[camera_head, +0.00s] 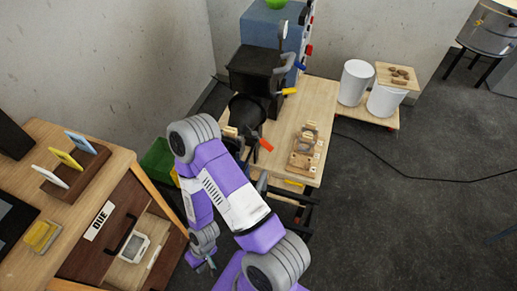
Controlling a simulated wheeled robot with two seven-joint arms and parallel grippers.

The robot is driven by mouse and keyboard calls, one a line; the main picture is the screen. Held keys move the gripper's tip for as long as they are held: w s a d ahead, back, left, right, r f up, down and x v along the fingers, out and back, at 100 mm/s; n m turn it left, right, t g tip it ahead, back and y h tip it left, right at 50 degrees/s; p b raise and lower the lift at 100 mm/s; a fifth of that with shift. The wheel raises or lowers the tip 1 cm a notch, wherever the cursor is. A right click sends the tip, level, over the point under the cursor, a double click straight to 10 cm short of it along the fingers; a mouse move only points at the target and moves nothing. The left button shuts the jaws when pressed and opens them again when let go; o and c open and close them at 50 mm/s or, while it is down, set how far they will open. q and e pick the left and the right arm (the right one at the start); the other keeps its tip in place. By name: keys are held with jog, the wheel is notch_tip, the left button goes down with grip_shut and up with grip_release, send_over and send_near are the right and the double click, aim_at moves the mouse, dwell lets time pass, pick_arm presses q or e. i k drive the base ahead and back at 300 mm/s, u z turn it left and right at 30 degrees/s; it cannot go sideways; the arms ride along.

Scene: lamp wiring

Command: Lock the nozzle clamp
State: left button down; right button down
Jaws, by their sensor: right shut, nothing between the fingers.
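A black machine (252,72) stands on the light wooden bench (318,100). A black rounded part (246,112) sits at its front. An orange-red lever (265,145) sticks out low at the front, and a yellow-tipped handle (289,91) and a blue-tipped handle (300,66) are at its right side. I cannot tell which part is the nozzle clamp; my right arm hides some of the front. My right gripper (208,265) hangs low at the lower middle, shut and empty, apart from the machine. My left gripper is not in view.
A wooden fixture (303,150) lies on the bench's right part. White bins (355,82) stand to the right on a low trolley. A desk with an open drawer (140,250) is at left, near my right gripper. A black cable (420,180) crosses open floor at right.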

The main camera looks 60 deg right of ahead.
aim_at(263, 142)
jog(key=k, duration=0.65)
jog(key=z, duration=1)
jog(key=i, duration=0.5)
jog(key=u, duration=0.05)
